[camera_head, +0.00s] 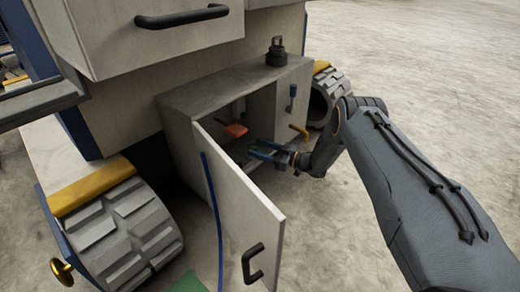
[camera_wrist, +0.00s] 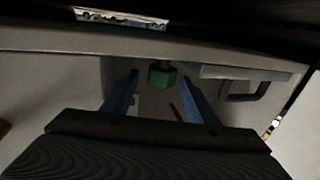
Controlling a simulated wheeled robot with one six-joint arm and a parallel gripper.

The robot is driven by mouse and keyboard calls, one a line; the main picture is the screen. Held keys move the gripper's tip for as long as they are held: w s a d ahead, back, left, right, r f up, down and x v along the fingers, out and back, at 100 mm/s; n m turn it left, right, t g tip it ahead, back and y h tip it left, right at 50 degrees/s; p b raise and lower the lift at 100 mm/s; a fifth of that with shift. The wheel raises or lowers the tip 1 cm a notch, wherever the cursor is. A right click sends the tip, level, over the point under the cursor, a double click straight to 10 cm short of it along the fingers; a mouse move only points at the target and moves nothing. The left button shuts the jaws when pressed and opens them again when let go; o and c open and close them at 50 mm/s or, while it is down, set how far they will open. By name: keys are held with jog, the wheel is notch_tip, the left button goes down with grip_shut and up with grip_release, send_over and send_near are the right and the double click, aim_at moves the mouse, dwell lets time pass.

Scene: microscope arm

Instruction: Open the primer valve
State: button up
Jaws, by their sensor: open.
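I cannot tell for certain which part is the primer valve. A low grey cabinet (camera_head: 205,95) stands open in the head view, with a red-orange handle (camera_head: 236,130) inside. A blue lever (camera_head: 293,91) and a yellow-orange lever (camera_head: 299,131) are on its front at right. My gripper (camera_head: 254,150) has blue fingers, open, at the cabinet opening below the red-orange handle. In the wrist view a green knob-like part (camera_wrist: 162,74) shows between the spread fingertips; contact cannot be told.
The cabinet door (camera_head: 240,190) is swung open toward the front, with a black handle (camera_head: 253,263), left of my gripper. A black knob (camera_head: 276,50) stands on the cabinet top. Treaded wheels (camera_head: 120,225) flank the cabinet. Open floor (camera_head: 430,60) lies to the right.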

jog(key=p+v, duration=0.3)
jog(key=v, duration=0.5)
jog(key=shift+a, duration=0.1)
